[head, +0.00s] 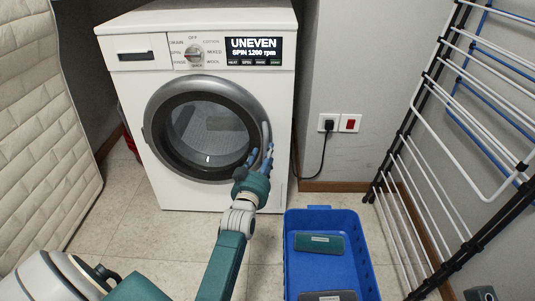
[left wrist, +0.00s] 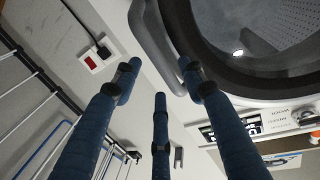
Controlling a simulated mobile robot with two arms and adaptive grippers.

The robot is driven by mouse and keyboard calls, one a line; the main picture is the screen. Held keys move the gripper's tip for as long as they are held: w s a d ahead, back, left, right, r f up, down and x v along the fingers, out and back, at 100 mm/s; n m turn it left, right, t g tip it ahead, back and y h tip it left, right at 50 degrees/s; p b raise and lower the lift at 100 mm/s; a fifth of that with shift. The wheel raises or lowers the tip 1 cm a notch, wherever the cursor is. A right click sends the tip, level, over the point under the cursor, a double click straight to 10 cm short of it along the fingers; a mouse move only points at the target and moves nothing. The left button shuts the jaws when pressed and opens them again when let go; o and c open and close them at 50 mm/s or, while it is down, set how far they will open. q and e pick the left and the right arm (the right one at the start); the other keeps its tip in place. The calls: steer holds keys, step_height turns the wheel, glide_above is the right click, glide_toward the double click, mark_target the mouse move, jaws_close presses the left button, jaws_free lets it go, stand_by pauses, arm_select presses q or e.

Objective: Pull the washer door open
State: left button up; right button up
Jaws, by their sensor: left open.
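The white washer (head: 225,195) stands against the back wall. Its round door (head: 165,150), with a grey ring and dark glass, looks shut. The pale door handle (head: 265,132) is on the door's right side. In the left wrist view the handle (left wrist: 150,40) is a grey bar beside the dark door ring (left wrist: 215,85). My left gripper (head: 262,156) is open at the lower end of the handle. Its blue fingers (left wrist: 157,82) are spread, with the handle's end between the tips; I cannot tell whether they touch it. My right gripper is not clearly visible.
A blue crate (head: 290,255) with a teal box (head: 319,242) stands on the floor right of my left arm. A drying rack (head: 410,150) leans at the right. A padded cream panel (head: 45,130) stands at the left. Tiled floor lies bare before the washer's left side.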

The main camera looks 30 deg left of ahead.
arm_select(q)
steer(key=shift+b+x, duration=0.75)
steer(key=shift+x, duration=1.6)
steer(key=shift+c, duration=0.3)
jaws_close()
